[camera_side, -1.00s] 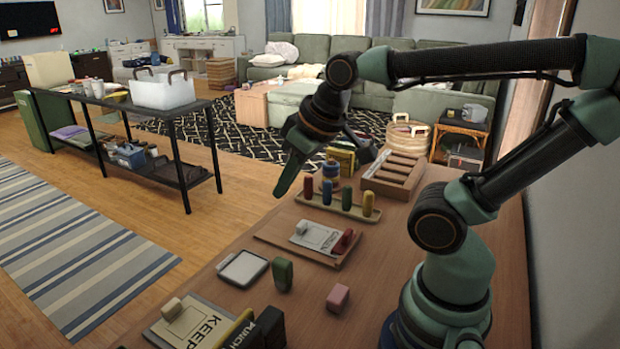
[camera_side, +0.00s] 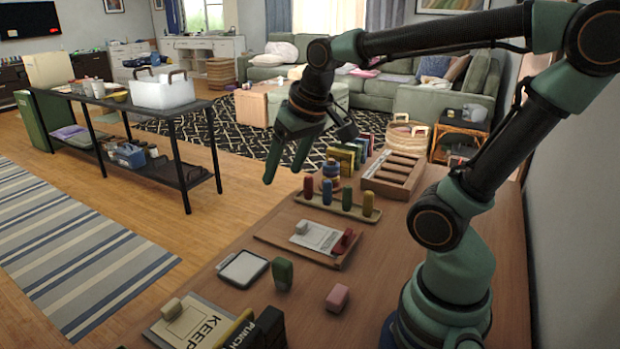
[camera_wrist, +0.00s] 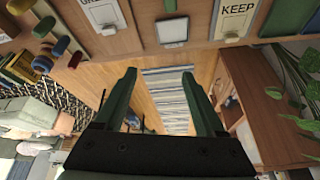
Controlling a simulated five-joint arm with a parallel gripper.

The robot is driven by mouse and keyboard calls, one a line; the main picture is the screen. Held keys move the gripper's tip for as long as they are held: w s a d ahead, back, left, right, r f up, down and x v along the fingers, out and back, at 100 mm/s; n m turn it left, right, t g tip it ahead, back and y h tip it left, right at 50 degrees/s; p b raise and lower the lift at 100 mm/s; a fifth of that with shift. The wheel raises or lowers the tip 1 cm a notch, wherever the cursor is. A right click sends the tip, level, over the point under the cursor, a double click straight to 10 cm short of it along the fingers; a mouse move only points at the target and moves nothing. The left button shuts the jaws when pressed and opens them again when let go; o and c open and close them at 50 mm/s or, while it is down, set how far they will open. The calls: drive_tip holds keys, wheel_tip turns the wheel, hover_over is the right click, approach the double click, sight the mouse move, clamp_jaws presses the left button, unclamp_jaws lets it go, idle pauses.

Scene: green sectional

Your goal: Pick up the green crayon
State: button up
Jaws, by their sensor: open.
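The green crayon (camera_side: 347,198) stands upright in a long wooden holder (camera_side: 322,205), between the blue crayon (camera_side: 327,192) and the yellow crayon (camera_side: 368,204). The red crayon (camera_side: 308,187) stands at the holder's left end. In the wrist view the green crayon (camera_wrist: 43,27) is at the upper left. My gripper (camera_side: 284,174) is open and empty, in the air left of the holder and above its level. In the wrist view its fingers (camera_wrist: 159,76) are spread over the floor, with no crayon between them.
A tray with a card and a red block (camera_side: 347,239) lies in front of the holder. A compartmented wooden box (camera_side: 394,174) stands behind.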

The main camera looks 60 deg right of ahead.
drive_tip(key=w+d+f+m+g, duration=0.15)
drive_tip(key=w+d+m, duration=0.3)
drive_tip(key=d, duration=0.45)
drive_tip(key=m+g, duration=0.3)
drive_tip(key=m, duration=0.8)
hover_over(347, 200)
drive_tip(key=d, duration=0.1)
drive_tip(key=shift+n+y, duration=0.25)
drive_tip(key=shift+y, duration=0.05)
drive_tip(key=f, duration=1.1)
drive_tip(key=shift+w+f, duration=0.15)
drive_tip(key=shift+w, duration=0.05)
drive_tip(key=f, duration=1.2)
drive_tip(key=shift+w+d, duration=0.1)
drive_tip(key=shift+d, duration=0.15)
clamp_jaws()
